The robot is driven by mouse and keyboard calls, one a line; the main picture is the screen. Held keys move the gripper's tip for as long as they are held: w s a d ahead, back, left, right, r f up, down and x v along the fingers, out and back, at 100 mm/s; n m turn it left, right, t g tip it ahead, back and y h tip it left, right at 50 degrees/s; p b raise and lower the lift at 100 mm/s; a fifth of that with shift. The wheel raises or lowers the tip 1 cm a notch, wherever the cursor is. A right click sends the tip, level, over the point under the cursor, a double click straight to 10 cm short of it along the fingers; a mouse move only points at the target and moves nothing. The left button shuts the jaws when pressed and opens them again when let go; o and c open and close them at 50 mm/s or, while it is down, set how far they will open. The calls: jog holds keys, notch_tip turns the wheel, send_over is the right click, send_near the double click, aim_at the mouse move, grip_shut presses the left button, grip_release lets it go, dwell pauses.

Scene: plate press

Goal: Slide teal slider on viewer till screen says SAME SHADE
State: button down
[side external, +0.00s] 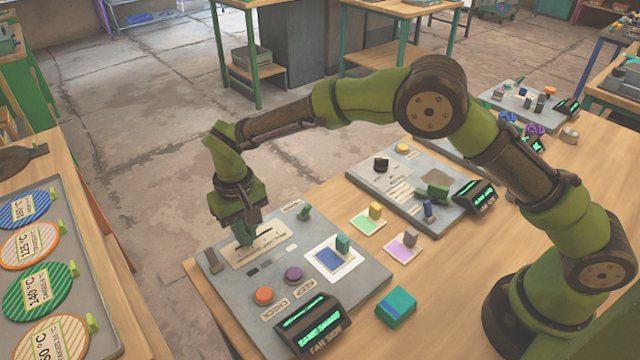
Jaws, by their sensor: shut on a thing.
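The viewer is a grey panel (222,282) on the near part of the wooden table. A pale plate (270,251) with a dark straight slot lies on its upper left part. My gripper (246,229) reaches down at the left end of this plate. It is shut on the small teal slider (244,238), which is partly hidden by the fingers. The dark screen box (313,323) at the panel's front edge shows green lit text, too small and slanted to read. A blue card in a white frame (332,260), with a teal block (342,244) on it, lies on the panel.
An orange button (264,295) and a purple button (294,274) sit near the screen. A green knob (304,212) stands at the panel's back edge. A teal box (396,307), a green card (367,222) and a second panel (366,181) lie to the right.

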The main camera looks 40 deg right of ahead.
aim_at(252, 242)
jog(key=c, duration=1.1)
grip_release()
notch_tip(252, 242, up, 17)
jog(key=s+d+r+m+t, duration=0.1)
jog(key=s+d+t, duration=0.1)
jog(key=s+d, duration=0.5)
jog(key=s+d+r+m+t+y, duration=0.1)
jog(key=s+d+t, duration=0.1)
jog(key=s+d, duration=0.6)
jog(key=s+d+r+m+t+y, duration=0.1)
jog(key=s+d+r+m+t, duration=0.1)
jog(key=s+d, duration=0.6)
jog(key=shift+s+d+t, duration=0.1)
jog(key=shift+d+t, duration=0.45)
jog(key=shift+t, duration=0.05)
